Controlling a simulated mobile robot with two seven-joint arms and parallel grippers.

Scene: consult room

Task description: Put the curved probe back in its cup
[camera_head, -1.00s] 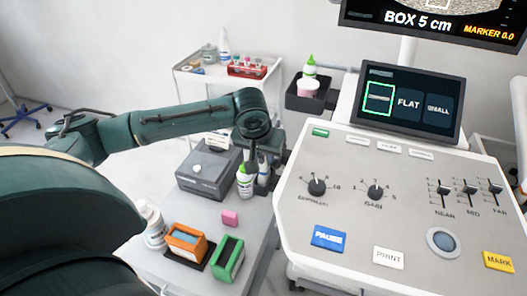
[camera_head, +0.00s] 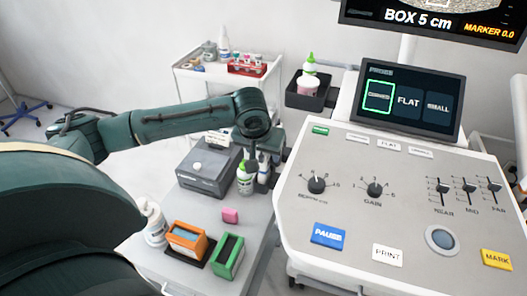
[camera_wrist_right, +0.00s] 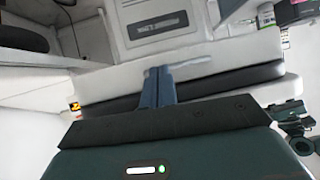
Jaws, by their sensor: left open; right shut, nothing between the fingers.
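I cannot make out the curved probe or its cup in either view. My left gripper (camera_head: 258,160) points down over the side table, just above and partly behind a white bottle with a green cap (camera_head: 246,178). It is open, and no probe shows in it. My right gripper (camera_wrist_right: 158,85) shows only in the right wrist view. Its two blue-grey fingers are together with nothing between them, in front of a pale edge with a dark band.
The console (camera_head: 400,180) fills the right side, with knobs, sliders and a probe screen (camera_head: 408,103). The side table (camera_head: 190,212) carries a grey box (camera_head: 208,172), an orange holder (camera_head: 187,240), a green holder (camera_head: 227,257) and a pink block (camera_head: 230,215). A trolley (camera_head: 190,75) stands behind.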

